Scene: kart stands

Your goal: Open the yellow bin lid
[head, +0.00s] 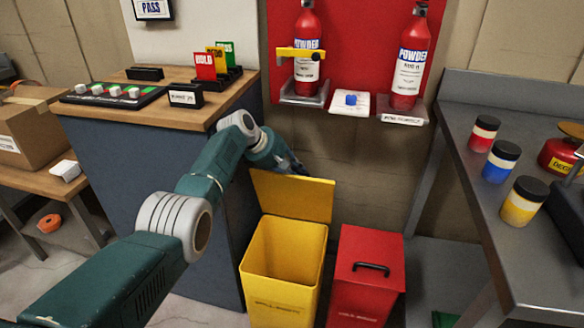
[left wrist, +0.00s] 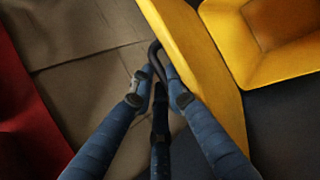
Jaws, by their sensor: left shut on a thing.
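The yellow bin (head: 283,276) stands on the floor with its top open, and I see into its empty-looking inside. Its yellow lid (head: 285,197) is raised, standing up at the back edge of the bin. The lid (left wrist: 204,62) also shows in the left wrist view, with the bin's rim (left wrist: 262,72) to its right. My left gripper (head: 298,168) is at the lid's top edge. In the left wrist view, my left gripper's fingers (left wrist: 158,85) are closed around the dark curved handle (left wrist: 155,52) on the lid. My right gripper does not show.
A red bin (head: 368,272) with a shut lid and dark handle stands right beside the yellow one. A blue-sided counter (head: 150,200) is on the left. A metal table (head: 500,240) with several jars is on the right. Red extinguishers (head: 408,60) hang on the wall behind.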

